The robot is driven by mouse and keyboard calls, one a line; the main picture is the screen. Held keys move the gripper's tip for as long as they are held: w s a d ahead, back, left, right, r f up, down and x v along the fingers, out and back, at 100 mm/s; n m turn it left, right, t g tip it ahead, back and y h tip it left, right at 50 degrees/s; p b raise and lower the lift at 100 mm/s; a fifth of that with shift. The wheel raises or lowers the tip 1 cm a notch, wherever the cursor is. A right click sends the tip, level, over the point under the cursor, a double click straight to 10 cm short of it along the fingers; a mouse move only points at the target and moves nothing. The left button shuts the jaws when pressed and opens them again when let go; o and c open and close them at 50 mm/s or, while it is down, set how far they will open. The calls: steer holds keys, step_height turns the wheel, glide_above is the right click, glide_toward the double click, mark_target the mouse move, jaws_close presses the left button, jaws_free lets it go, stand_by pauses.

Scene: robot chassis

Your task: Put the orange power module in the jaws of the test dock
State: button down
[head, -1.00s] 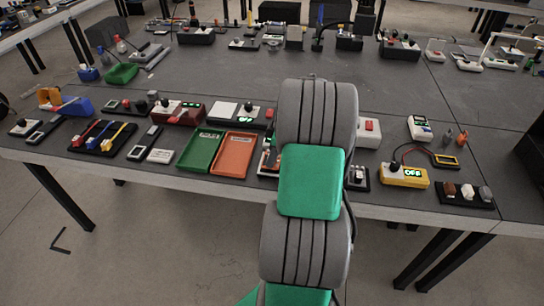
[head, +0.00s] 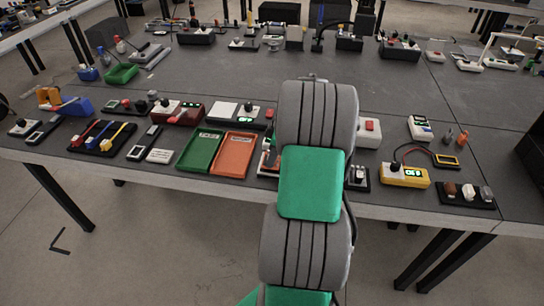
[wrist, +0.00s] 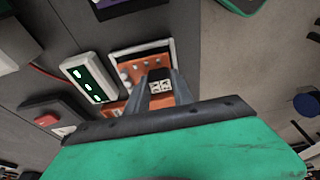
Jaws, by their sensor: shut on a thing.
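In the wrist view, my gripper (wrist: 162,88) is shut, with a small block with white markings between its fingertips. An orange piece with pale dots (wrist: 130,73) shows around and behind the fingers, inside a pale, dark-edged frame (wrist: 143,51). I take the orange piece for the power module and the frame for the test dock, but I cannot be sure. More orange shows at the left finger. The fingers hide the contact, so I cannot tell whether the module is seated. In the head view, my arm hides the gripper and most of this spot.
A white unit with a green display (wrist: 88,78) stands close left of the frame. A red-button box (wrist: 52,117) is nearby. In the head view, green (head: 200,151) and orange (head: 236,155) trays lie left of my arm, and a yellow meter (head: 404,175) right. The table's middle is clear.

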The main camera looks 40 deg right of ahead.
steer(key=shift+f+b, duration=0.6)
steer(key=shift+f, duration=0.2)
steer(key=c, duration=1)
jaws_free()
steer(key=v, duration=0.7)
steer(key=shift+s+r, duration=0.15)
steer(key=shift+r, duration=0.25)
